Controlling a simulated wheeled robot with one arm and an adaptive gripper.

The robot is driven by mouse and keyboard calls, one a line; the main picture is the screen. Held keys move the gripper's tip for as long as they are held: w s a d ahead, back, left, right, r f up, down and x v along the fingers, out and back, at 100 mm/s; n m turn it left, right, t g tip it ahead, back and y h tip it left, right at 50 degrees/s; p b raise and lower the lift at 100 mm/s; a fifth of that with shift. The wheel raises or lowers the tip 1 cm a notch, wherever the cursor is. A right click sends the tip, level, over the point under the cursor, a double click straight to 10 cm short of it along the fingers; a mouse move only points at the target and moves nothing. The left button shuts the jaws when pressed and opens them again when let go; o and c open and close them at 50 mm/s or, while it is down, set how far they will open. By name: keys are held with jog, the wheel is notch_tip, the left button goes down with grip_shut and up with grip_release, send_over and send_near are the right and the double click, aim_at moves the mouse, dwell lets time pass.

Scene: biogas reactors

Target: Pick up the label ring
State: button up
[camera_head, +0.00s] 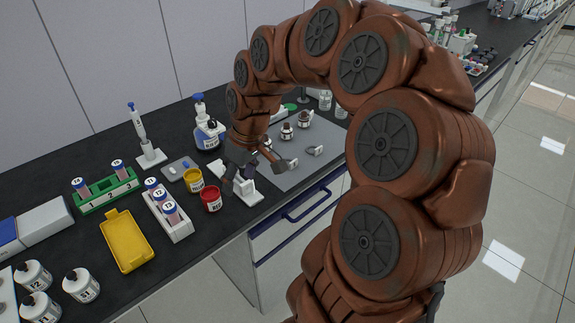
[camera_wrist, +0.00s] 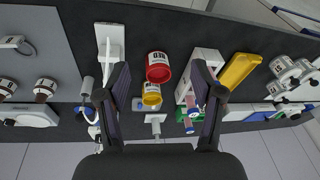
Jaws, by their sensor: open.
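The label ring (camera_head: 315,150), a small pale grey ring with a flat tag, appears to be the piece lying on the grey mat, right of my gripper in the head view. It also shows at the far left of the wrist view (camera_wrist: 12,42), partly cut by the frame edge. My gripper (camera_head: 256,174) is open and empty, pointing down over the bench near the mat's left edge. In the wrist view its fingers (camera_wrist: 160,85) are spread apart, with the ring well outside them to the left.
A white stand (camera_head: 246,194), red jar (camera_head: 211,199) and yellow jar (camera_head: 194,181) are close to my gripper. Small brown bottles (camera_head: 303,119) stand on the grey mat (camera_head: 325,132) behind the ring. A white tube rack (camera_head: 180,229) and yellow tray (camera_head: 126,241) lie to the left.

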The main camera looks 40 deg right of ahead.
jog(key=w+d+f+t, duration=0.1)
jog(key=w+d+f, duration=0.1)
jog(key=d, duration=0.5)
jog(key=w+d+f+t, duration=0.1)
jog(key=w+d, duration=0.2)
jog(key=d, duration=0.4)
jog(key=m+h, duration=0.1)
jog(key=m, duration=0.1)
send_near(294, 161)
notch_tip(294, 161, down, 2)
jog(key=shift+a+f, duration=0.15)
jog(key=shift+f, duration=0.1)
jog(key=shift+t, duration=0.3)
jog(key=shift+p+x, duration=1.35)
jog(key=shift+x, duration=2.45)
jog(key=shift+w, duration=0.2)
jog(key=shift+c, duration=0.3)
jog(key=shift+r, duration=0.1)
jog(key=c, duration=1)
jog(key=shift+r, duration=0.15)
